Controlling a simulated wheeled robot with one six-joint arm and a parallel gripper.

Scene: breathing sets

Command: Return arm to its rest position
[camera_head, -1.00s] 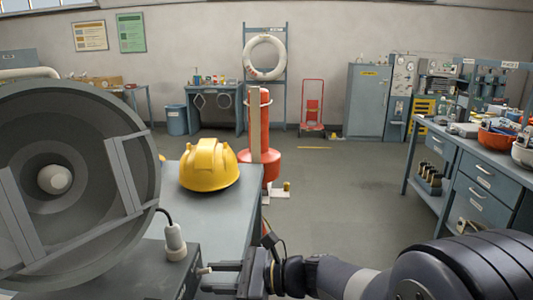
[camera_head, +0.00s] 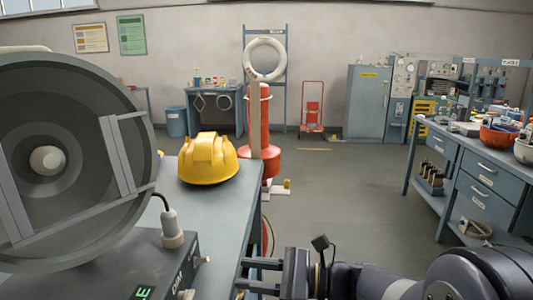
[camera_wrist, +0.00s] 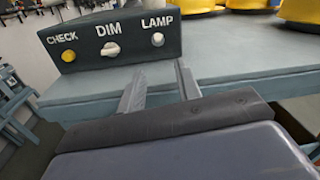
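My gripper (camera_head: 241,274) is at the bottom centre of the head view, its two fingers apart with nothing between them. It is to the right of a dark control box (camera_head: 120,275) and apart from it. In the wrist view, the open gripper (camera_wrist: 160,72) points at the box front (camera_wrist: 85,52), which has a yellow CHECK button (camera_wrist: 68,56), a DIM knob (camera_wrist: 111,49) and a LAMP switch (camera_wrist: 157,39). My arm (camera_head: 465,278) reaches in from the lower right. In the head view, a lit green "E" shows on the box.
A large round grey lamp (camera_head: 142,128) stands at the left. A yellow helmet (camera_head: 208,160) sits on the bench (camera_head: 212,212), with a red-orange buoy (camera_head: 268,163) behind. A blue workbench (camera_head: 487,185) stands at the right. The floor (camera_head: 345,200) between the benches is clear.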

